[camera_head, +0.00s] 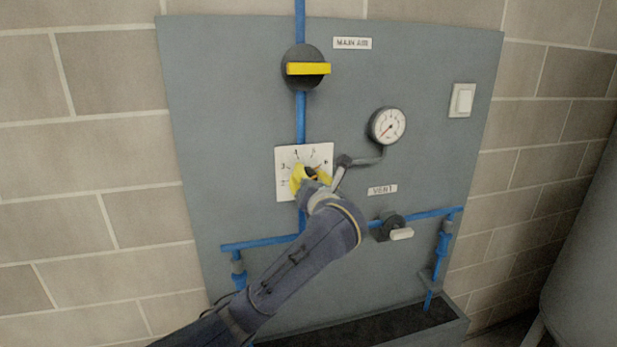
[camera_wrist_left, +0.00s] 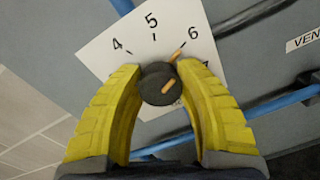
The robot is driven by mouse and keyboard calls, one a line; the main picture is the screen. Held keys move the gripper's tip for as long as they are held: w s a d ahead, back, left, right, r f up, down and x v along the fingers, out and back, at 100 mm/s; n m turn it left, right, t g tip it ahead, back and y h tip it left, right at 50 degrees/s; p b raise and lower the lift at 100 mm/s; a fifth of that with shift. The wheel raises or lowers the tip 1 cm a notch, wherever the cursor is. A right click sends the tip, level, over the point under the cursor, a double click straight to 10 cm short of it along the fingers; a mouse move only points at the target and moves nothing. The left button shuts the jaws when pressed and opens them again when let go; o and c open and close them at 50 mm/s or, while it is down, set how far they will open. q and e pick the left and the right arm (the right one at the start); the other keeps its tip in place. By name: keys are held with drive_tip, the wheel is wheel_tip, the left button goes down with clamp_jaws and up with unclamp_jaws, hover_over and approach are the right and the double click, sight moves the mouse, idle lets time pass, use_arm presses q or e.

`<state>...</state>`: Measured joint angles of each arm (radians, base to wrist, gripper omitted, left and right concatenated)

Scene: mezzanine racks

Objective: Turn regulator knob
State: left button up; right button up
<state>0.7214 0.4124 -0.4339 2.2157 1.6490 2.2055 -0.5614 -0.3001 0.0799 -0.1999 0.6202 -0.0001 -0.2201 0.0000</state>
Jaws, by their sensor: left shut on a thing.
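The regulator knob (camera_wrist_left: 158,82) is a dark round knob with an orange pointer mark, in front of a white numbered dial plate (camera_wrist_left: 97,53). In the left wrist view the pointer is directed toward the 6. In the head view the dial plate (camera_head: 285,158) is on the grey panel, and the knob is largely hidden by my gripper. My left gripper (camera_head: 311,174) has yellow fingers, which in the left wrist view (camera_wrist_left: 158,85) are shut on the knob, one on each side. My right gripper is in neither view.
A pressure gauge (camera_head: 387,126) is on the panel right of the dial. A yellow-handled main air valve (camera_head: 308,69) is above, and a vent valve (camera_head: 400,234) with a pale handle is at lower right. Blue pipes and a wall switch plate (camera_head: 462,100) are also on the panel.

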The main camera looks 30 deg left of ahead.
use_arm(q)
drive_tip(key=n, duration=0.3)
drive_tip(key=shift+n, duration=0.4)
drive_tip(key=shift+s+n, duration=0.1)
drive_tip(key=shift+n, duration=2)
drive_tip(key=shift+a+r+n, duration=0.1)
drive_tip(key=shift+n, duration=0.2)
drive_tip(key=o, duration=1.3)
drive_tip(key=shift+c, duration=0.2)
drive_tip(key=v, duration=1.2)
